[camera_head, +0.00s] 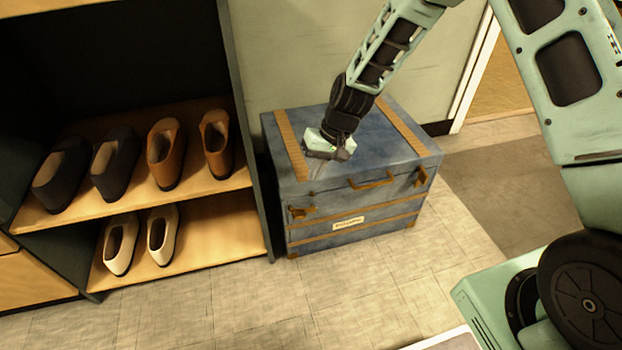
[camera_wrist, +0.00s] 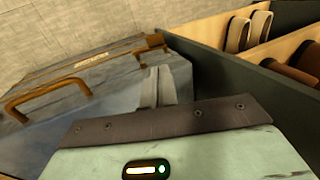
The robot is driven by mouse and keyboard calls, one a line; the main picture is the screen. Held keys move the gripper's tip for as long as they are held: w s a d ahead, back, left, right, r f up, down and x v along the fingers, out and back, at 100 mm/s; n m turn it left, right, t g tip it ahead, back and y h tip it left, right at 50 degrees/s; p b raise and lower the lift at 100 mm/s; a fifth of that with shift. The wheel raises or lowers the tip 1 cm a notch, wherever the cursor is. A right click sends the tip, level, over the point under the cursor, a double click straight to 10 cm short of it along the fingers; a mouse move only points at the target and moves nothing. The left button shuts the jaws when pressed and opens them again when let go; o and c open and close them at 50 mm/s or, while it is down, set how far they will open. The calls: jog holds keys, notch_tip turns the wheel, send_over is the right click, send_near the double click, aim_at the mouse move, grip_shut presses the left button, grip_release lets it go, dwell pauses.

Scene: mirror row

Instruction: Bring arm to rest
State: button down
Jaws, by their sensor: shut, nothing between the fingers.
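My gripper (camera_head: 314,170) is over the lid of the blue trunk (camera_head: 365,205), near its front left part, and points down and to the left. In the wrist view the two pale fingers of my gripper (camera_wrist: 158,85) are together with nothing between them. The trunk (camera_wrist: 80,90) fills the left of that view, with its brown handle (camera_wrist: 45,97). The lid is closed. Whether the fingertips touch the trunk I cannot tell.
An open shoe cabinet (camera_head: 253,170) stands left of the trunk, with dark and brown shoes (camera_head: 165,153) above and cream shoes (camera_head: 120,245) below. A wall is behind the trunk and a door frame (camera_head: 474,65) to its right. Tiled floor (camera_head: 230,305) in front is clear.

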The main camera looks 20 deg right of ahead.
jog(key=shift+d+r, duration=0.2)
jog(key=shift+r, duration=0.4)
jog(key=s+a+r+n+h, duration=0.1)
jog(key=s+a+r+n, duration=0.45)
jog(key=s+r, duration=0.75)
jog(key=s+d+r+n+h, duration=0.1)
jog(key=s+r, duration=0.2)
jog(key=s, duration=0.6)
jog(key=s+d+r+n+h, duration=0.1)
jog(key=s+d+r+h, duration=0.15)
jog(key=s, duration=0.55)
notch_tip(320, 180, up, 37)
jog(key=a+p, duration=0.1)
jog(key=p, duration=3.5)
jog(key=shift+a+y, duration=0.15)
jog(key=shift+y, duration=0.3)
jog(key=shift+w+f, duration=0.1)
jog(key=shift+f, duration=0.05)
